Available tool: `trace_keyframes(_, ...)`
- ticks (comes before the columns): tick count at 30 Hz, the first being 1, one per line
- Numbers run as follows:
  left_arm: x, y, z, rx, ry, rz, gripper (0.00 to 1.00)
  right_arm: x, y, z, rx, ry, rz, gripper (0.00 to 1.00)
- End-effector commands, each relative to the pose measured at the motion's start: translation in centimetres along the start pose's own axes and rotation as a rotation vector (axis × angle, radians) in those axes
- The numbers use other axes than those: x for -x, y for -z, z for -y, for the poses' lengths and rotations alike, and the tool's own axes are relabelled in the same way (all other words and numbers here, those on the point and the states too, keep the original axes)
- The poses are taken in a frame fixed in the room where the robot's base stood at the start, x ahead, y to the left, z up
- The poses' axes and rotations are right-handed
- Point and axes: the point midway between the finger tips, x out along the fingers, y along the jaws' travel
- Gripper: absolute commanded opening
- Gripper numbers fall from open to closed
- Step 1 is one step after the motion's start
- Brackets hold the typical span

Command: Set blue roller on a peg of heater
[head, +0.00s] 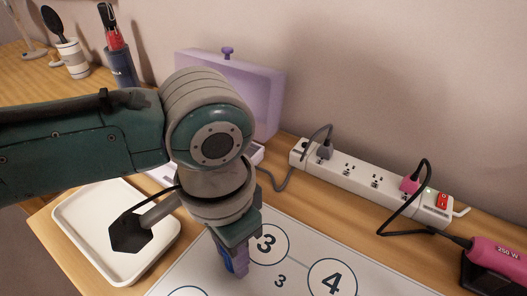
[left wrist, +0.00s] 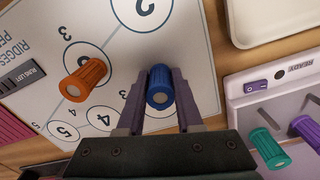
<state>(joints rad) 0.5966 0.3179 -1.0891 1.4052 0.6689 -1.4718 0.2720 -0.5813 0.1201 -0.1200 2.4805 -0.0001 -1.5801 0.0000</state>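The blue roller (left wrist: 160,88) shows end-on between the fingers of my left gripper (left wrist: 160,80), with a finger against each side of it. In the head view the left gripper (head: 234,262) points down over the white numbered mat (head: 310,250), with some of the blue roller (head: 225,258) showing. I cannot tell whether the roller touches the mat. The heater (left wrist: 240,92) is at the right of the left wrist view, with a green roller (left wrist: 268,148) and a purple roller (left wrist: 304,128) on it. In the head view its purple lid (head: 262,85) stands open; my arm hides most of the base. My right gripper is not in view.
An orange roller (left wrist: 84,80) stands on the mat. A white tray (head: 75,225) lies at the left. A power strip (head: 375,183) with cords runs along the wall. A pink 250 W tool (head: 497,257) is at the right. Holders (head: 122,68) stand at back left.

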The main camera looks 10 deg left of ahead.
Motion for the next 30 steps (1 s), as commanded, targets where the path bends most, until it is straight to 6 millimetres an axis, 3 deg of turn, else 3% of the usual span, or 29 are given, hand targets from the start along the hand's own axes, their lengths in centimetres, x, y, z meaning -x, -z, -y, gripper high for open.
trace_keyframes(1,0.0,0.0,0.0,0.000,0.000,0.000,0.27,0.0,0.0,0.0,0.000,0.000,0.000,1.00)
trace_keyframes(9,0.0,0.0,0.0,0.000,0.000,0.000,0.00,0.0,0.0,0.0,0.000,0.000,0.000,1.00)
trace_keyframes(23,0.5,0.0,0.0,0.000,0.000,-0.001,0.00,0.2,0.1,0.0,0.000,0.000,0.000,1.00)
trace_keyframes(26,1.5,0.1,0.0,0.000,-0.001,-0.003,0.00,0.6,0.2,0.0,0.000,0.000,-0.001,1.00)
trace_keyframes(30,4.4,0.1,0.0,0.000,0.000,-0.005,0.00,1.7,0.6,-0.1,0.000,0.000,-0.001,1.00)
